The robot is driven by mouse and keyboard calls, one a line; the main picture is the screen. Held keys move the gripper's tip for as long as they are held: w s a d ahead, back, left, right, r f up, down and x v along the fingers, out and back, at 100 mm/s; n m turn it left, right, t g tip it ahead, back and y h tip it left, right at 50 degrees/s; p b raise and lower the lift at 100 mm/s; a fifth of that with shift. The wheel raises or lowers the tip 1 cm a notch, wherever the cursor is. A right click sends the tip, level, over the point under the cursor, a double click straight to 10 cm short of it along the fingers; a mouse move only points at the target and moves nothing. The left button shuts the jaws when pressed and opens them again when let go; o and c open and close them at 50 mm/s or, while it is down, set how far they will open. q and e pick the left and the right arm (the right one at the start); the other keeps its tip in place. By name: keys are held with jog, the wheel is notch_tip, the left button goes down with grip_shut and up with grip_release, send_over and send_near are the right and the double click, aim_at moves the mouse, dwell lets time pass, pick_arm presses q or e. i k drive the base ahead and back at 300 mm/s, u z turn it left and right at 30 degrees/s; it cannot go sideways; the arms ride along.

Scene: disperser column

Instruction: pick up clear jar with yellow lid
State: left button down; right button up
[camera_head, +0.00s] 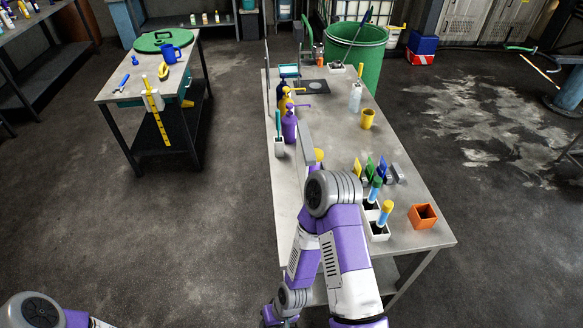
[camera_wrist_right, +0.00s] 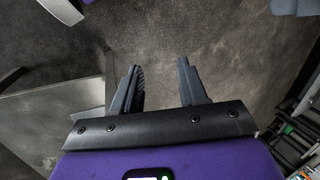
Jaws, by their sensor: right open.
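The other is a tall blue-and-clear cylinder with a yellow top (camera_head: 387,208), standing in a white holder near the table's front right. I cannot tell which is the clear jar with yellow lid. My right gripper (camera_wrist_right: 160,88) is open and empty over bare floor in the right wrist view; no jar shows there. My left gripper is out of view.
The long grey table (camera_head: 338,137) holds purple bottles (camera_head: 289,126), a yellow cup (camera_head: 367,119), an orange box (camera_head: 423,216) and several upright coloured items. A green bin (camera_head: 354,55) stands behind it. A smaller table (camera_head: 140,82) stands left, with open floor between.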

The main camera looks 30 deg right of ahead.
aim_at(318, 166)
jog(key=k, duration=0.2)
jog(key=z, duration=0.8)
